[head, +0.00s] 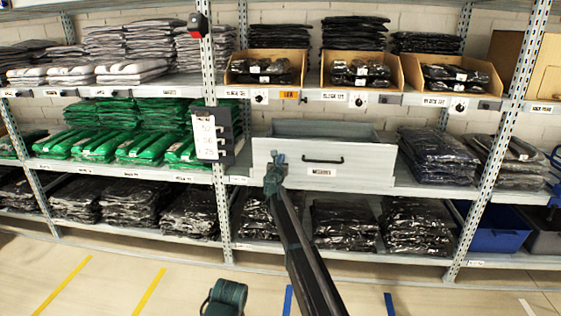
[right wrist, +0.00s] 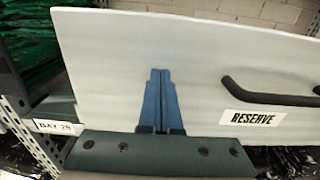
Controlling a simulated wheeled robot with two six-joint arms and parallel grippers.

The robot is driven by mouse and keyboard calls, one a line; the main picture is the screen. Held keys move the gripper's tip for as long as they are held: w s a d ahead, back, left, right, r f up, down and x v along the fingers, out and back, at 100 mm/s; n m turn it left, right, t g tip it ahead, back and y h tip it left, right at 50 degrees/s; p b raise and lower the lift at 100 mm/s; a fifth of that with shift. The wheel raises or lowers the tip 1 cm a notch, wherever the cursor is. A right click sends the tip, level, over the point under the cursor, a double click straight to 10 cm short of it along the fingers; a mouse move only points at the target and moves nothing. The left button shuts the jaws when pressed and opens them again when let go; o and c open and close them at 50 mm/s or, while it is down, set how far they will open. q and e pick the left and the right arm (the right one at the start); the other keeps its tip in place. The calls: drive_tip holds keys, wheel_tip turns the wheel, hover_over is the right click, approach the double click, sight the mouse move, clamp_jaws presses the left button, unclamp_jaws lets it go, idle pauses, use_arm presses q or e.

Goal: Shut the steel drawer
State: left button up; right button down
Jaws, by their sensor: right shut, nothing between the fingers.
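The steel drawer (head: 345,174) sits on the middle shelf with its pale grey front facing me. Its open top shows behind the front, so it stands pulled out, and the inside I can see looks empty. A black handle (head: 322,160) is on the front, with a RESERVE label (right wrist: 253,118) below it. My right gripper (head: 279,158) is shut and empty, at the drawer front left of the handle. In the right wrist view its blue fingertips (right wrist: 160,72) are together over the drawer front; I cannot tell whether they touch.
Green packed garments (head: 100,143) lie left of the drawer, dark ones (head: 437,155) to its right. Cardboard bins (head: 353,70) stand on the shelf above. A shelf upright (head: 218,130) with a hanging holder (head: 212,134) is close on the left. The floor in front is clear.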

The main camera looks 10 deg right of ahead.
drive_tip(key=shift+w+d, duration=0.2)
drive_tip(key=shift+w, duration=0.35)
drive_tip(key=shift+s, duration=0.1)
drive_tip(key=v, duration=1.5)
drive_tip(key=s+d+f+m+g+h+p, duration=0.1)
drive_tip(key=s+f+m+g, duration=0.45)
drive_tip(key=s+m, duration=0.55)
drive_tip(key=s+f+m+g, duration=0.4)
drive_tip(key=s+f+m, duration=0.35)
drive_tip(key=s, duration=0.65)
drive_tip(key=s+a+f+m+g+y, duration=0.1)
drive_tip(key=s+a+f+m+g, duration=0.15)
drive_tip(key=s, duration=0.55)
drive_tip(key=s+a+f+m+g+y, duration=0.2)
drive_tip(key=s+m+g, duration=0.15)
drive_tip(key=s, duration=0.45)
drive_tip(key=s+a+f+m+g+y, duration=0.1)
drive_tip(key=s+a+f+m+g, duration=0.2)
drive_tip(key=s, duration=0.6)
wheel_tip(320, 180, up, 39)
drive_tip(key=m+p, duration=0.1)
drive_tip(key=p, duration=3.8)
drive_tip(key=shift+s+a+t+y, duration=0.35)
drive_tip(key=shift+s+t+y, duration=0.05)
drive_tip(key=shift+s+t, duration=0.1)
